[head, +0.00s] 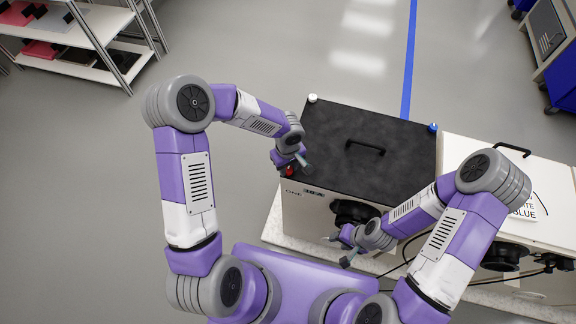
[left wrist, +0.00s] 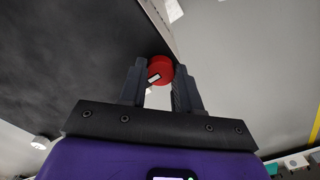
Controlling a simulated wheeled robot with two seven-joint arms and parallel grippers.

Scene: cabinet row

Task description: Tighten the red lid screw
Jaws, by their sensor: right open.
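The red lid screw (head: 287,172) sits at the near left corner of the black lid (head: 352,140) on a white cabinet. In the left wrist view the red screw (left wrist: 160,69) is a round red cap with a small white mark, between the fingertips. My left gripper (head: 293,165) is at this corner, with one finger on each side of the cap and no clear gap, so it looks shut on it; it partly hides the screw in the head view. My right gripper (head: 339,250) is open and empty in front of the cabinet, near its black round front part (head: 352,212).
A white screw (head: 313,98) and a blue screw (head: 433,127) sit at the lid's far corners. A black handle (head: 365,147) rises from the lid. A second, white-topped cabinet (head: 490,165) stands to the right. Black cables run along the front.

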